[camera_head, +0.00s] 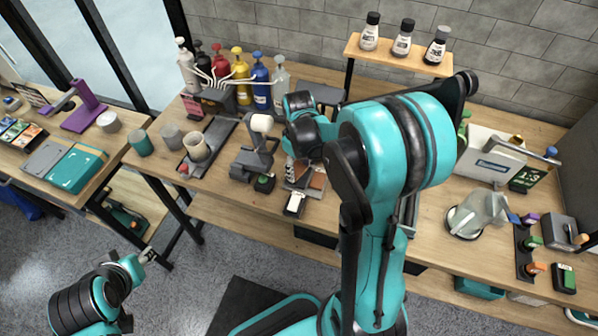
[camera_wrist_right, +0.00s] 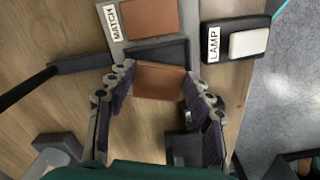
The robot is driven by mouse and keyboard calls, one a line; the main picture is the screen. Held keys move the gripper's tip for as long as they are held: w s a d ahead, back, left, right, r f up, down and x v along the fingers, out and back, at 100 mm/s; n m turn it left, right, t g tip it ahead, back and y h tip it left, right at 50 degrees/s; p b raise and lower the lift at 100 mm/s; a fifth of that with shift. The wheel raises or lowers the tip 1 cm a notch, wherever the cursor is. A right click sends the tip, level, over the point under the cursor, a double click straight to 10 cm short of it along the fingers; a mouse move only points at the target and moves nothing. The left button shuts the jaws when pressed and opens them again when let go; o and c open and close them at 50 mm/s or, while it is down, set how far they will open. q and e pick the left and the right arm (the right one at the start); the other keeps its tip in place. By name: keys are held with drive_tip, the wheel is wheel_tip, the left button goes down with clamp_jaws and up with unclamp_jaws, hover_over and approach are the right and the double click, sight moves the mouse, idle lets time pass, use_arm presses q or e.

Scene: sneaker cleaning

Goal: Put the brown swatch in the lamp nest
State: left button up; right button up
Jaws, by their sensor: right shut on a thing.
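In the right wrist view, my right gripper (camera_wrist_right: 160,84) is shut on a brown swatch (camera_wrist_right: 158,90), with one finger at each side. The swatch is just short of a dark, empty-looking ledge on the grey MATCH board (camera_wrist_right: 115,28). Another brown tile (camera_wrist_right: 152,17) lies on that board. To its right is a black block labelled LAMP (camera_wrist_right: 262,25) with a white pad; I cannot tell if this is the nest. In the head view, my right arm hides much of the right gripper. My left gripper (camera_head: 147,256) is low at left, away from the table; its jaws are too small to judge.
A grey lamp-like stand (camera_head: 255,160) is left of the board. Pump bottles (camera_head: 240,75) stand behind, and a shelf (camera_head: 395,58) holds small bottles. A cup (camera_head: 197,147) stands on a tray at left.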

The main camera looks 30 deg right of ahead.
sight(299, 172)
drive_tip(key=shift+f, duration=0.65)
drive_tip(key=shift+c, duration=0.5)
drive_tip(key=shift+r, duration=0.1)
drive_tip(key=shift+c, duration=0.9)
drive_tip(key=o, duration=1.6)
wheel_tip(299, 172, up, 11)
drive_tip(key=p, duration=0.4)
drive_tip(key=s+a+r+m+t, duration=0.1)
drive_tip(key=s+a+r+t, duration=0.1)
drive_tip(key=s+a, duration=0.1)
drive_tip(key=s+a+r+m+t, duration=0.1)
drive_tip(key=s+a+r+t, duration=0.1)
drive_tip(key=s+a, duration=0.2)
drive_tip(key=s+a+r+m+t, duration=0.1)
drive_tip(key=s+a+t, duration=0.2)
drive_tip(key=s, duration=0.1)
drive_tip(key=shift+a+r+m, duration=0.3)
drive_tip(key=shift+r+m, duration=0.1)
